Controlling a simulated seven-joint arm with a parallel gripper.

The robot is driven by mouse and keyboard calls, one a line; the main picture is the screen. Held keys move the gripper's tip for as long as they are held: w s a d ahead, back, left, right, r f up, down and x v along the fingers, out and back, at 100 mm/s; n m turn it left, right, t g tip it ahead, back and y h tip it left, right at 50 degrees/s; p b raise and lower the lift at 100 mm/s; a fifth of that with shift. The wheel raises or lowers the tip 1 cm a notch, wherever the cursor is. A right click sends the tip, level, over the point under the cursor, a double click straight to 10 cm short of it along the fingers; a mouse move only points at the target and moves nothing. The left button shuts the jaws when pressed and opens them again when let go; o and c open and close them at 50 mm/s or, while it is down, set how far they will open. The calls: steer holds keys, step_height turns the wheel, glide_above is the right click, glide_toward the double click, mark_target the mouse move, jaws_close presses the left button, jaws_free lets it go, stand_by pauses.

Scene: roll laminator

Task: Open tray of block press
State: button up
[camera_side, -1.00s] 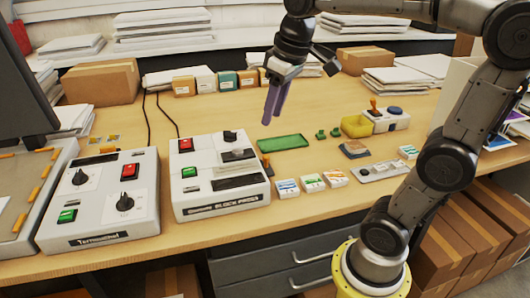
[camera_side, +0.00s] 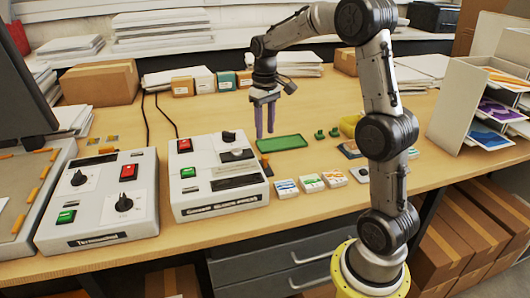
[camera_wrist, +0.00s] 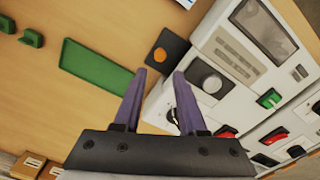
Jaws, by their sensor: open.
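The block press (camera_side: 222,205) is a white box with a red switch (camera_side: 185,145), a green switch (camera_side: 188,172), a black knob (camera_side: 228,136) and a dark panel, with its label on the front. In the wrist view the press (camera_wrist: 224,105) fills the right side. A dark square piece with an orange round spot (camera_wrist: 167,50) lies against its edge; I cannot tell whether this is the tray. My gripper (camera_side: 264,136) points down beside the press's back right corner. It is open and empty; its purple fingers (camera_wrist: 160,75) are apart in the wrist view.
A green shallow dish (camera_side: 282,143) lies just right of my gripper, with small green pieces (camera_side: 327,133) beyond. Small labelled boxes (camera_side: 311,182) stand right of the press. The Termoseal machine (camera_side: 97,205) stands to its left. Cardboard boxes and paper stacks line the back.

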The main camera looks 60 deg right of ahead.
mark_target(265, 156)
step_height(265, 156, down, 8)
steer(key=shift+f, duration=0.25)
jaws_close()
stand_by(0.3)
steer(key=shift+r, duration=0.1)
stand_by(1.1)
